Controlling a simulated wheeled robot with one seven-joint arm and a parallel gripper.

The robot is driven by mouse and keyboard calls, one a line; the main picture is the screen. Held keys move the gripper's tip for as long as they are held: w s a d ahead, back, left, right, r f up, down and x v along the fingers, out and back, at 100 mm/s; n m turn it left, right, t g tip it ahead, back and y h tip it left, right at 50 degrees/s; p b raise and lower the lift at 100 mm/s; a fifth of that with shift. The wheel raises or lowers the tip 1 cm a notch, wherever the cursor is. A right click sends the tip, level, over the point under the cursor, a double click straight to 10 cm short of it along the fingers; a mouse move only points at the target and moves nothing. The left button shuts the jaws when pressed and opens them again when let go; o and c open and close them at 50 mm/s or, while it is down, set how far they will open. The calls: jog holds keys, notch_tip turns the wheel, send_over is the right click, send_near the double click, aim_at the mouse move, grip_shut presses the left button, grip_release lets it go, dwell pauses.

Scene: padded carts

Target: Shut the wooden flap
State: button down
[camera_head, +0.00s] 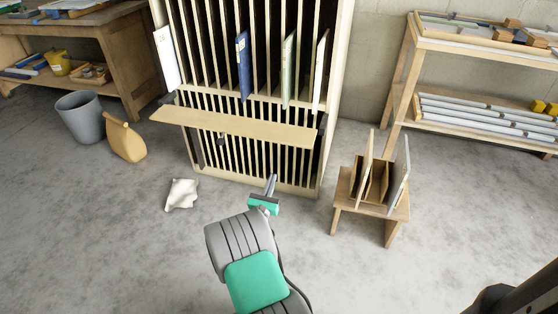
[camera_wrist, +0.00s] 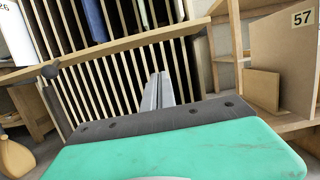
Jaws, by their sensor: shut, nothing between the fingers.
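The wooden flap (camera_head: 235,124) is a long pale board on the front of the slatted wooden rack (camera_head: 342,50). It stands out from the rack about level, below the upper slots, with a dark knob on its underside. In the wrist view the flap (camera_wrist: 130,42) crosses the upper part of the picture, with the dark knob (camera_wrist: 51,71) at the left. My gripper (camera_head: 271,184) is in front of the rack's lower slats, below the flap and apart from it. Its fingers (camera_wrist: 158,88) are together and empty in the wrist view.
A small wooden stool (camera_head: 345,197) holding upright boards stands right of the rack. A grey bucket (camera_head: 81,117), a tan bag-like object (camera_head: 124,139) and a white cloth (camera_head: 181,194) are on the floor at left. A shelf (camera_head: 397,78) stands at right. The floor between is clear.

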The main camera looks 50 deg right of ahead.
jog(key=w+d+r+b, duration=0.3)
jog(key=d+r, duration=0.3)
jog(key=d, duration=0.3)
jog(key=shift+w+r, duration=0.15)
jog(key=shift+r, duration=0.15)
jog(key=shift+r, duration=0.15)
dwell(0.3)
